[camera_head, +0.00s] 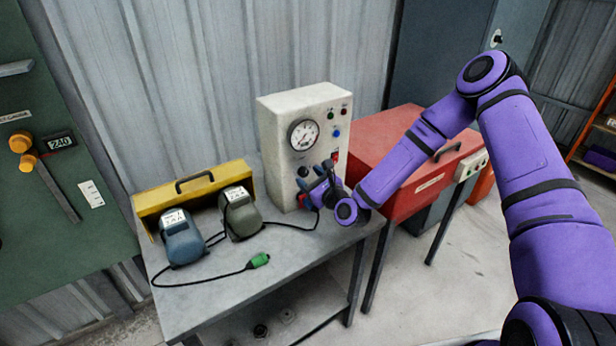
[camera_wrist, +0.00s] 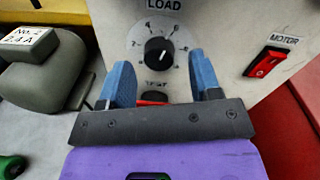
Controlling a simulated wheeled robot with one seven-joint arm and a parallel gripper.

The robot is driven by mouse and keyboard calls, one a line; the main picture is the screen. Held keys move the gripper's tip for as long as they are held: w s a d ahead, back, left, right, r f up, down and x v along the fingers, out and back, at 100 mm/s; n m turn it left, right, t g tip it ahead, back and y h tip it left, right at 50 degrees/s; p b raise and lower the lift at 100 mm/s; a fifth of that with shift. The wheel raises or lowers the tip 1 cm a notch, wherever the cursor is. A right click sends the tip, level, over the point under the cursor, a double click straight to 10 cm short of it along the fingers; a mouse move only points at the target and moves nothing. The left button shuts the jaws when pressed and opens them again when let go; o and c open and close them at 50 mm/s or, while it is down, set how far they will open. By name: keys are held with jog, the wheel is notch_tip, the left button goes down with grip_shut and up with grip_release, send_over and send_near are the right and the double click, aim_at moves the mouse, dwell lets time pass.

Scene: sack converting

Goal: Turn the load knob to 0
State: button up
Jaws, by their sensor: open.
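The load knob (camera_wrist: 158,50) is a black round knob with a white pointer line on a grey dial, under the label LOAD in the wrist view. Its pointer leans up and to the right; the dial numbers are too blurred to read surely. My gripper (camera_wrist: 164,82) has its two blue fingers apart, one at the lower left and one at the lower right of the dial, with nothing between them. The knob stands beyond the fingertips. In the head view my gripper (camera_head: 318,185) is at the lower front of the white panel box (camera_head: 287,120) and partly hides it.
A red MOTOR switch (camera_wrist: 268,62) is right of the dial. A red part shows under the TEST label, between the fingers. Left on the table (camera_head: 215,297) are a blue unit (camera_head: 180,243), a grey-green unit (camera_head: 241,217) and a green plug (camera_head: 259,260). A red cabinet (camera_head: 400,150) stands right.

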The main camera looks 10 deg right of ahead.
jog(key=shift+w+a, duration=0.35)
jog(key=shift+w, duration=0.2)
jog(key=c, duration=0.9)
jog(key=shift+c, duration=0.2)
